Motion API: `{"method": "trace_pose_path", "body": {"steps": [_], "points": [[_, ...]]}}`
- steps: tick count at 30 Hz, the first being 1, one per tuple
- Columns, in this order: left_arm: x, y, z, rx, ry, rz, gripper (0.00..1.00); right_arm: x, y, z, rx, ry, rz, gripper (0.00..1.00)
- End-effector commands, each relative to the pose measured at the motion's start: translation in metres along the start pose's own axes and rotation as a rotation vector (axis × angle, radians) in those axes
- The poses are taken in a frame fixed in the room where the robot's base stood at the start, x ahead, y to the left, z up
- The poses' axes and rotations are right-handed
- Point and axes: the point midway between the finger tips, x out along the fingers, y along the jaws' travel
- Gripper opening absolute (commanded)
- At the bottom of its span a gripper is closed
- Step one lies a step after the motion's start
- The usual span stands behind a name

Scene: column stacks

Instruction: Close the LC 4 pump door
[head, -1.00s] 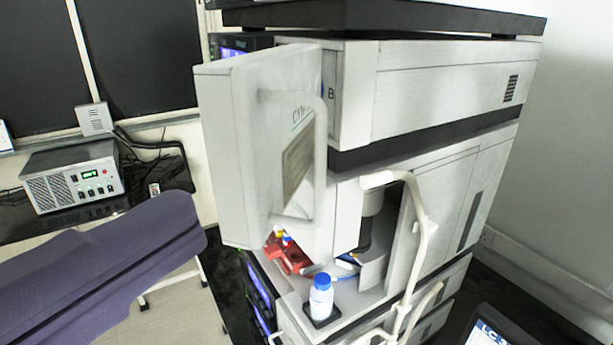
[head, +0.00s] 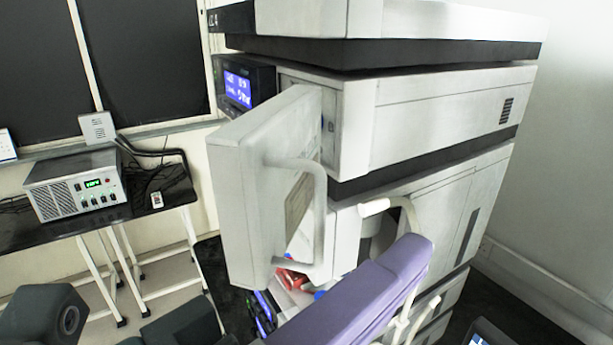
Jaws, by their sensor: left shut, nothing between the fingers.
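The pump door (head: 238,195) is a pale grey panel in the middle of the head view. It stands open, swung out from the front of the white instrument stack. A curved pale handle (head: 318,205) is on its right-facing side. My left gripper (head: 420,256), purple, reaches into the lower middle of the view. It is shut with nothing held. It is right of the door's lower edge and overlaps the opening and another white handle (head: 412,215). I cannot tell whether it touches anything. My right gripper cannot be made out.
A module with a lit blue display (head: 238,90) is behind the door, below a top unit (head: 440,18). Red parts (head: 291,279) show low beside the door. A tablet (head: 490,335) is at lower right.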

Motion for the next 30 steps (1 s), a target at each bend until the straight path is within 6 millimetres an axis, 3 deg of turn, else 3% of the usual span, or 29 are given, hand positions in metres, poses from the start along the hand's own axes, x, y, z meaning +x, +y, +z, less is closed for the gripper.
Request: {"method": "trace_pose_path", "body": {"steps": [10, 23, 30], "points": [[-0.012, 0.002, 0.035, 0.002, -0.001, 0.000, 0.00, 0.014, -0.001, 0.004, -0.001, -0.001, 0.000, 0.55], [-0.013, 0.001, 0.038, -0.002, 0.000, 0.000, 0.00, 0.014, 0.001, 0.005, -0.008, -0.003, 0.005, 0.55], [-0.018, 0.004, 0.043, 0.003, 0.038, 0.001, 0.00, 0.025, 0.001, 0.009, -0.008, -0.003, 0.005, 0.55]]}}
